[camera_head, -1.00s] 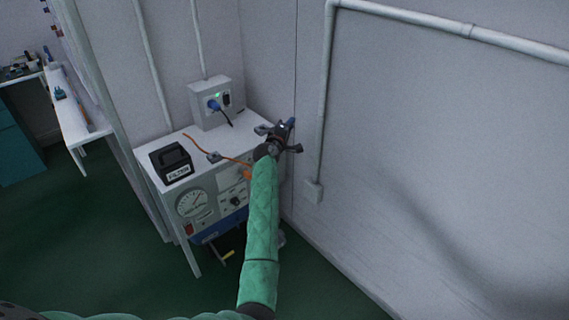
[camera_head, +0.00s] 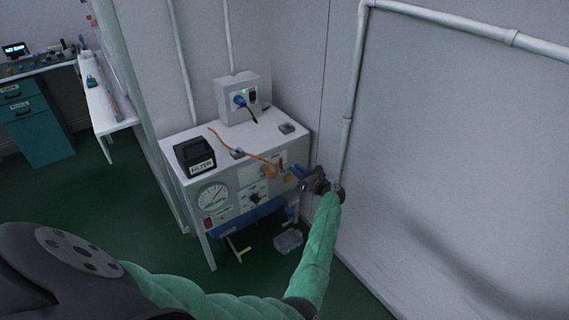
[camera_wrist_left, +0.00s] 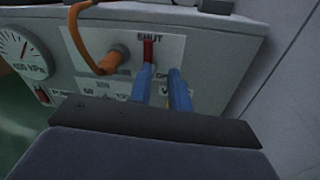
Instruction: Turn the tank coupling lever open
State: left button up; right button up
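The tank coupling lever (camera_wrist_left: 149,50) is a short red lever on a white plate of the grey cabinet's front. In the left wrist view it stands upright under the word SHUT; a label starting "OP" to its right is partly hidden. It shows small and red in the head view (camera_head: 282,164). An orange hose ends in an orange coupling (camera_wrist_left: 113,60) left of the lever. My left gripper (camera_wrist_left: 162,72) has its two blue fingers apart, pointing at the plate. The left fingertip overlaps the lever's lower end; I cannot tell whether they touch. My right gripper is not in view.
The cabinet (camera_head: 232,205) carries a pressure gauge (camera_head: 212,196), a black FILTER box (camera_head: 195,155) and a grey socket box (camera_head: 240,98) on top. The wall (camera_head: 450,130) with a white pipe (camera_head: 347,130) is close on the right.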

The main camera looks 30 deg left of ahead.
aim_at(281, 167)
pick_arm(q)
jog(key=a+n+p, duration=0.1)
jog(key=a, duration=0.3)
jog(key=a+n+g+p, duration=0.1)
jog(key=a, duration=0.3)
jog(key=shift+w+r+n, duration=0.1)
jog(key=shift+n, duration=0.3)
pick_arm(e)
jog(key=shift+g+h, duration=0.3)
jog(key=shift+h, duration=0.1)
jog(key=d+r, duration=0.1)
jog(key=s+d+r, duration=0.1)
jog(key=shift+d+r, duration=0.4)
pick_arm(q)
grip_shut()
